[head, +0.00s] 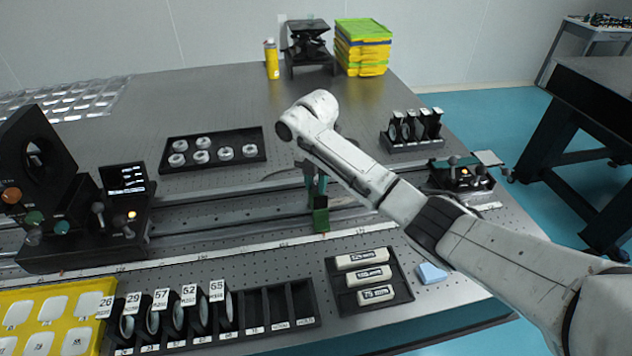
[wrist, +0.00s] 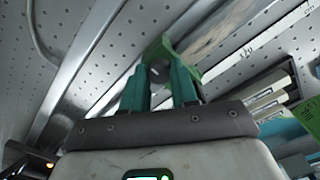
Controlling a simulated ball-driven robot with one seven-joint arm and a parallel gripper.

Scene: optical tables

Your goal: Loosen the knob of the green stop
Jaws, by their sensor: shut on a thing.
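The green stop (head: 321,218) stands on the long rail in the middle of the table. In the wrist view the green stop (wrist: 168,48) shows just beyond my fingertips. Its dark round knob (wrist: 159,72) sits between the two teal fingers. My gripper (wrist: 160,80) is shut on the knob, one finger on each side. In the head view my gripper (head: 316,186) points down just above and behind the stop, and my forearm hides part of it. The knob cannot be made out in the head view.
A scale (head: 255,243) runs along the rail's front. In front are a slotted rack (head: 265,328) with numbered lenses and a black tray (head: 340,290) with labelled blocks. A lamp unit (head: 125,215) stands left, another device (head: 462,175) right. A tray of white rings (head: 212,167) lies behind.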

